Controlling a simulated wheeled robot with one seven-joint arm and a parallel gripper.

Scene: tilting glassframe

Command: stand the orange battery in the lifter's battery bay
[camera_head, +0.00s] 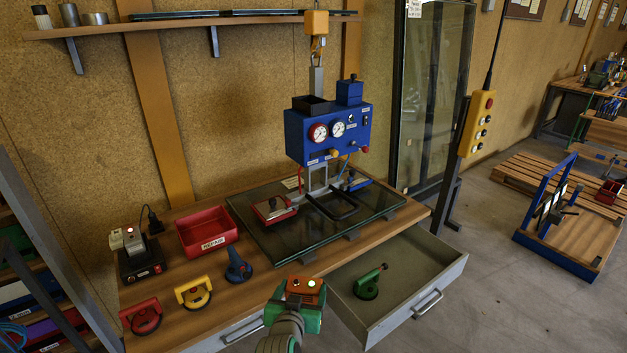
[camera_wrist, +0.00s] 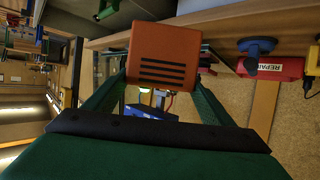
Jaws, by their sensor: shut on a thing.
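My gripper (camera_head: 296,313) is green and shut on the orange battery (camera_head: 306,287), in front of the bench edge beside the open drawer. A green and a red light show on the battery's top face. In the wrist view the orange battery (camera_wrist: 163,55) sits between the fingers (camera_wrist: 160,82), its slotted face toward the camera. The blue lifter (camera_head: 331,132) hangs above the glass, with two gauges on its front. The black open-topped box at its top left, which looks like the battery bay (camera_head: 311,105), stands well above and beyond my gripper; its inside is mostly hidden.
A glass pane (camera_head: 270,235) lies on the bench under the lifter's suction pads. The open drawer (camera_head: 428,262) with a green suction cup (camera_head: 369,283) juts out at right. Red, yellow and blue cups, a red bin (camera_head: 207,236) and a charger (camera_head: 140,262) occupy the bench's left.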

